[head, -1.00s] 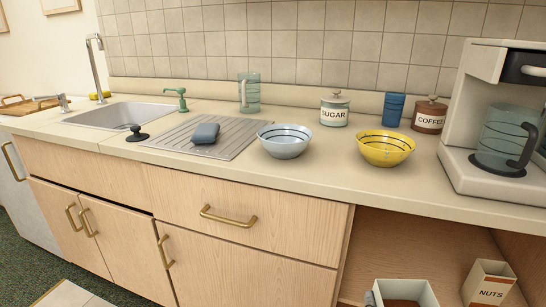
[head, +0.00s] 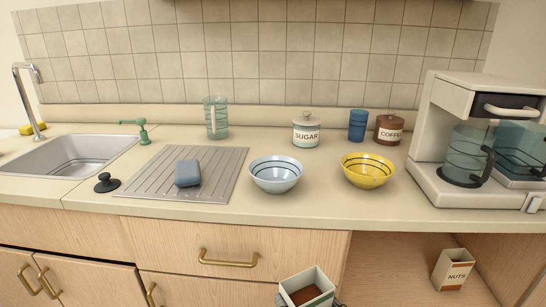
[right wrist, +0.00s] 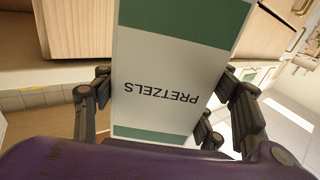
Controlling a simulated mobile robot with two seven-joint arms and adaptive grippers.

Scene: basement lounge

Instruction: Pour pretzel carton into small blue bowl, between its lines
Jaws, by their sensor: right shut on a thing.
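The small blue bowl (head: 276,178) is pale blue with dark lines inside. It stands upright on the counter, right of the ribbed drainboard, and looks empty. The pretzel carton (head: 309,292) is at the bottom edge of the head view, in front of the counter and below the bowl. Its top is open and brown contents show inside. In the right wrist view, the white and green carton (right wrist: 170,60) reads PRETZELS, upside down in the picture. My right gripper (right wrist: 165,108) is shut on it, fingers on both sides. My left gripper is out of view.
A yellow bowl (head: 368,172) stands right of the blue one. Behind are a sugar jar (head: 306,133), blue cup (head: 357,126) and coffee jar (head: 389,131). A nuts carton (head: 453,270) stands in the open cupboard.

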